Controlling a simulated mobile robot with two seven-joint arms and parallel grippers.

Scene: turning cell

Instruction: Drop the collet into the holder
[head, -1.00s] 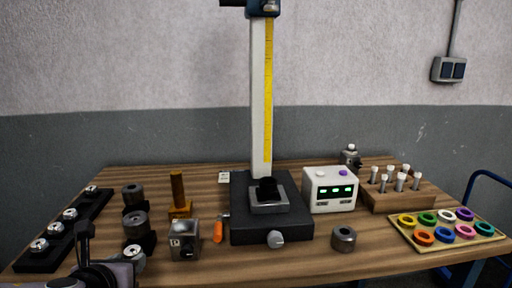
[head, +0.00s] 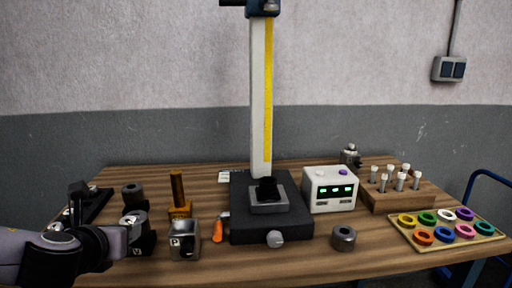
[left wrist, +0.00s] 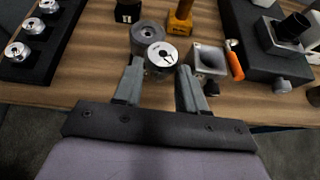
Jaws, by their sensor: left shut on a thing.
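The collet (left wrist: 162,55) is a round silver piece with a slotted face, held upright between the fingertips of my left gripper (left wrist: 160,80). I cannot tell whether the two touch. My left gripper also shows in the head view (head: 122,240), reaching in from the left. My right gripper is not in view.
A black rack with several collets (left wrist: 15,68) lies left. A steel block (head: 185,240), an orange-handled tool (head: 217,231) and a height gauge base (head: 270,232) stand right. The front middle of the table is clear.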

